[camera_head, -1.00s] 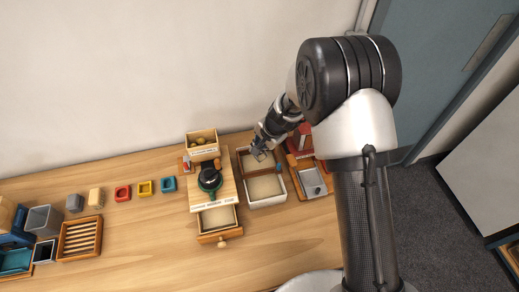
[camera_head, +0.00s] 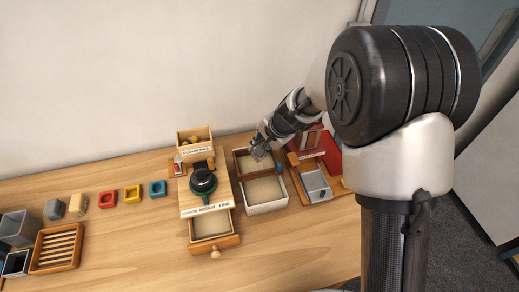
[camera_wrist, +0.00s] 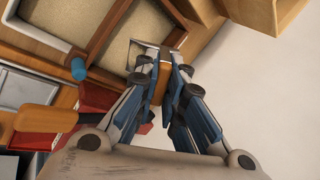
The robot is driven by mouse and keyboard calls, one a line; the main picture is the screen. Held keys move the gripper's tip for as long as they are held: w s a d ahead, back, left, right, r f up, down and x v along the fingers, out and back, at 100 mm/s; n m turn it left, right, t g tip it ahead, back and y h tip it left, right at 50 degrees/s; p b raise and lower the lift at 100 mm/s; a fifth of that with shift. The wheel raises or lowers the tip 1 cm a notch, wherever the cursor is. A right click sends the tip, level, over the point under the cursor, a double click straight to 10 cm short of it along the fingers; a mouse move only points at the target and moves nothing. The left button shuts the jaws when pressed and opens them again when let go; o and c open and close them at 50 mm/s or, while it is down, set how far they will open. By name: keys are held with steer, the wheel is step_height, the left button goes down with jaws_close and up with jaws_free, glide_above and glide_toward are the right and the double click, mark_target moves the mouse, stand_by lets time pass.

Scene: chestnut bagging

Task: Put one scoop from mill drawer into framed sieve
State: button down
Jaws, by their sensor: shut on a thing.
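The framed sieve (camera_head: 240,166), a brown wooden frame around a pale surface, sits over the back of a white tray. Its frame (camera_wrist: 112,28) and blue knob (camera_wrist: 78,68) show in the wrist view. My gripper (camera_head: 258,150) is at the sieve's back part. In the wrist view my gripper (camera_wrist: 166,72) is shut on a small scoop (camera_wrist: 148,50) with metal at its tip; whether it holds anything I cannot tell. The mill drawer (camera_head: 228,241) is pulled out below the flour mill (camera_head: 190,207) and holds pale meal.
The white tray (camera_head: 268,209) holds pale meal in front. A wooden box with a grey metal tray (camera_head: 316,184) and a red thing (camera_head: 327,152) stand to the right. The front table is clear.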

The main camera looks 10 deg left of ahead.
steer(key=shift+s+d+f+t+y+b, duration=0.2)
steer(key=shift+s+d+t+y+b, duration=0.45)
steer(key=shift+b, duration=5.15)
steer(key=shift+w+d+y+b, duration=0.15)
steer(key=shift+y+b, duration=0.3)
steer(key=shift+b, duration=0.75)
steer(key=shift+s+d+r+t+y, duration=0.15)
steer(key=shift+s+t+y, duration=0.1)
steer(key=shift+t+y, duration=0.15)
steer(key=shift+d, duration=0.1)
